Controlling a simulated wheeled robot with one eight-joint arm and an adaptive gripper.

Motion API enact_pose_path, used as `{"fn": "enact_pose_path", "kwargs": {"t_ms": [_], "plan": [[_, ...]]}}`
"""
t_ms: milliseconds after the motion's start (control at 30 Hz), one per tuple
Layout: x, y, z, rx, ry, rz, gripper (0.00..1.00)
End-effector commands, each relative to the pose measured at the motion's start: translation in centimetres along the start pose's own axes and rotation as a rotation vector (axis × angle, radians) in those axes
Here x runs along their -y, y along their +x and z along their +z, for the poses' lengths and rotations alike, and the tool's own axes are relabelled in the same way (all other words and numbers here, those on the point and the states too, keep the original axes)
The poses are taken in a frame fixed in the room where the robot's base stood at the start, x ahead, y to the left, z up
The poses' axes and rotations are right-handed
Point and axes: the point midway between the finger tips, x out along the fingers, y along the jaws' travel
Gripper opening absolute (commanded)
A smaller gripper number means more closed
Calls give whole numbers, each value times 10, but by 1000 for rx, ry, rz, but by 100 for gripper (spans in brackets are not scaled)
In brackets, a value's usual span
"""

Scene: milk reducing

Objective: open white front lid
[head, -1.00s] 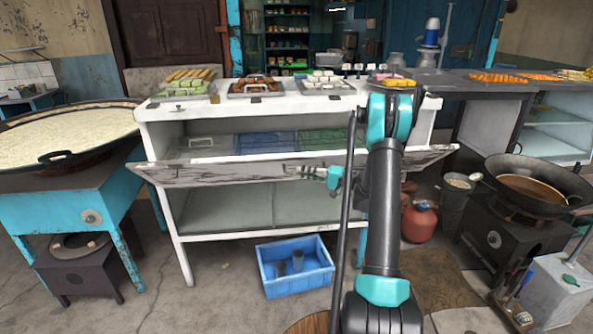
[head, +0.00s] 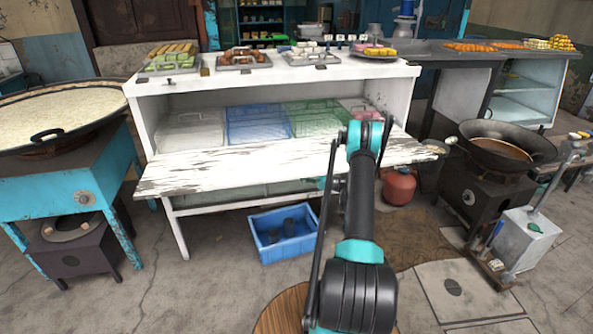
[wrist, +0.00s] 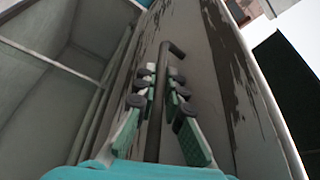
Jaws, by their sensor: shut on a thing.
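The white front lid (head: 250,165) of the counter is swung down and out, its worn, peeling inner face turned up toward the head camera. In the wrist view the lid (wrist: 205,90) shows its other face with dark peeled patches. A thin dark bent handle (wrist: 172,50) stands on that face. My gripper (wrist: 160,88) is shut on the handle, its green-padded fingers on both sides of the bar. In the head view my gripper is mostly hidden under the lid and behind my arm.
Inside the counter (head: 145,100) are wire racks, blue (head: 258,123) and green (head: 318,118). A blue crate (head: 285,235) stands on the floor below. A red gas cylinder (head: 399,186) and a wok (head: 500,145) are at right. A large pan (head: 50,120) is at left.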

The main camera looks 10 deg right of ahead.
Motion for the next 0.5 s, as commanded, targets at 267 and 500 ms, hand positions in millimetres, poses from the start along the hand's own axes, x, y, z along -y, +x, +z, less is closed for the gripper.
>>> {"fn": "enact_pose_path", "kwargs": {"t_ms": [267, 500], "plan": [[-12, -2, 6, 5, 1, -3, 0], [-15, -2, 7, 7, 1, 1, 0]]}}
